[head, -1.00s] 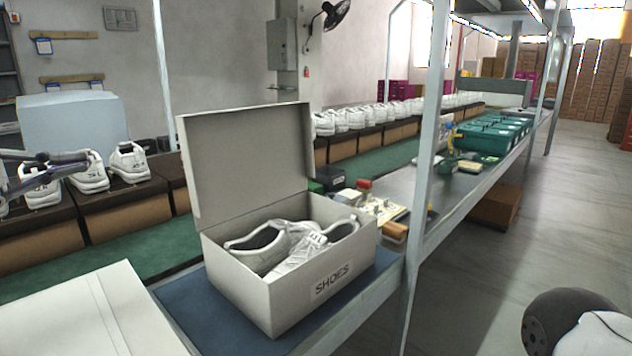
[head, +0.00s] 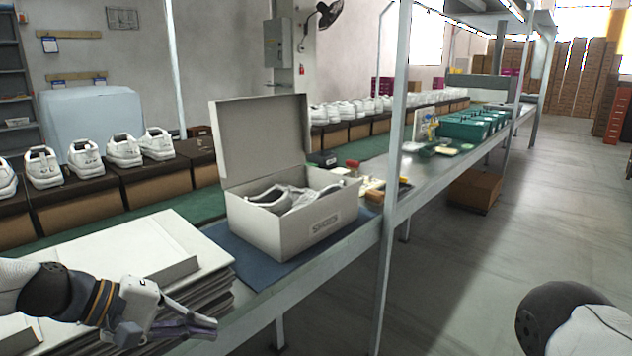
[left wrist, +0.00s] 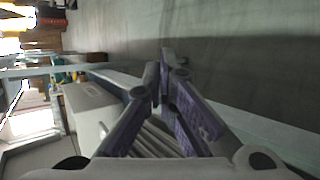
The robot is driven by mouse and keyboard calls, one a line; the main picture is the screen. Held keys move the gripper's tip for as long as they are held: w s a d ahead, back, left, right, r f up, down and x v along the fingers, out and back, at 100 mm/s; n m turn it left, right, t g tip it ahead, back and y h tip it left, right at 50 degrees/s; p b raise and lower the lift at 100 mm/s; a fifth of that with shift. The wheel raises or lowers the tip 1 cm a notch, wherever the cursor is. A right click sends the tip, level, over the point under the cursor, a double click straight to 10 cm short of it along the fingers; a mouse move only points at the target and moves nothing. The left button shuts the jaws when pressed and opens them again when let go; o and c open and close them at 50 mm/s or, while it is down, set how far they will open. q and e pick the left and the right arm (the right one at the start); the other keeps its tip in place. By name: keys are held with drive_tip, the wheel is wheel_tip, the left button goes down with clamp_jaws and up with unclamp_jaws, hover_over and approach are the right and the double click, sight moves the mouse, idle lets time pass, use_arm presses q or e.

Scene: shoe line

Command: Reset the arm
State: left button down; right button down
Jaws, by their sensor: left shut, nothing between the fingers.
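My left gripper (head: 205,326) is at the lower left of the head view, in front of a stack of flat cardboard pieces. Its purple-padded fingers (left wrist: 163,75) are together and empty in the left wrist view. An open grey shoe box (head: 290,230) marked SHOES stands on a blue mat (head: 243,262), its lid (head: 262,140) raised. A pair of white shoes (head: 285,198) lies in the box. The gripper is left of the box and apart from it. Only part of my right arm shows at the lower right; its gripper is not in view.
The flat cardboard stack (head: 130,250) lies on the bench left of the box. A metal post (head: 392,190) rises at the bench's front edge. Green bins (head: 465,127) stand farther along. White shoes on brown boxes (head: 155,185) line the back.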

use_arm(q)
drive_tip(key=s+d+f+m+g+y, duration=0.3)
drive_tip(key=s+f+g+y, duration=0.2)
drive_tip(key=s+f, duration=1.65)
drive_tip(key=s+a+m+g+y, duration=0.1)
drive_tip(key=s+a+m+y, duration=0.1)
drive_tip(key=s, duration=0.8)
drive_tip(key=s+a+f+m+g+y, duration=0.1)
drive_tip(key=s+a, duration=0.3)
drive_tip(key=s, duration=0.6)
drive_tip(key=shift+a+m+y, duration=0.3)
drive_tip(key=shift+m+y, duration=0.6)
drive_tip(key=shift+f, duration=0.15)
